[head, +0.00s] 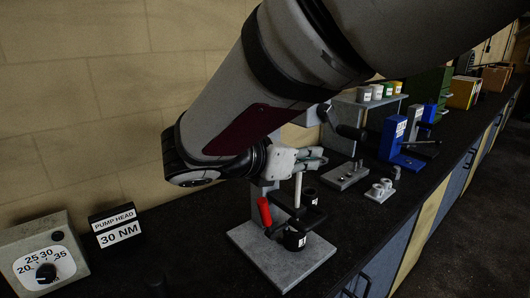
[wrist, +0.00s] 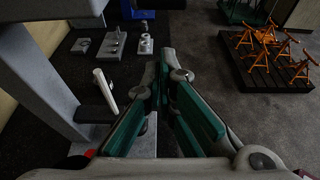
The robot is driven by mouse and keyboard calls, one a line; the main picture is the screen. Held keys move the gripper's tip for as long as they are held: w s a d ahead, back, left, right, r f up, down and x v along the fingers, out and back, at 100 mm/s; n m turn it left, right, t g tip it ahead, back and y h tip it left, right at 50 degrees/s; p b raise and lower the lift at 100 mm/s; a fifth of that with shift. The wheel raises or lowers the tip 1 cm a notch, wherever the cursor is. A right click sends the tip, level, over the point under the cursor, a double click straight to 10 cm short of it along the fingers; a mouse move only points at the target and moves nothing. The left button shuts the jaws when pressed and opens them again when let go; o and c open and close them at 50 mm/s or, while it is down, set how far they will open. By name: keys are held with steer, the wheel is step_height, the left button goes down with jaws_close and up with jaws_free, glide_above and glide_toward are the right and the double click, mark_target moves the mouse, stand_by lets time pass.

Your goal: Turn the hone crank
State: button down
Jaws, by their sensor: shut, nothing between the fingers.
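The hone stands on a grey base plate (head: 283,258) on the black bench, with a grey post, a thin pale upright rod (head: 298,188) and black parts below it. A red handle (head: 264,211), apparently the crank's grip, sits at its left side. In the wrist view the pale rod (wrist: 105,92) is left of my fingers, and a bit of red (wrist: 90,153) shows at the lower left. My gripper (head: 322,157) is above and beside the hone, apart from the red handle. Its green-padded fingers (wrist: 164,62) meet at the tips and hold nothing. My arm hides part of the post.
A dial box (head: 42,262) and a "PUMP HEAD 30 NM" sign (head: 117,227) stand at the left. Metal fixtures (head: 345,174), a blue stand (head: 393,142) and a shelf with cups (head: 377,91) stand farther along. Orange jack stands (wrist: 273,50) are on the floor.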

steer(key=w+d+p, duration=0.1)
steer(key=w+d, duration=0.4)
steer(key=d, duration=0.2)
steer(key=shift+p, duration=0.3)
steer(key=shift+d, duration=0.1)
steer(key=shift+w+d+r+t+h+b, duration=0.1)
steer(key=shift+w+d+t+h+b, duration=0.65)
steer(key=shift+d+t+h, duration=0.35)
steer(key=shift+a, duration=0.15)
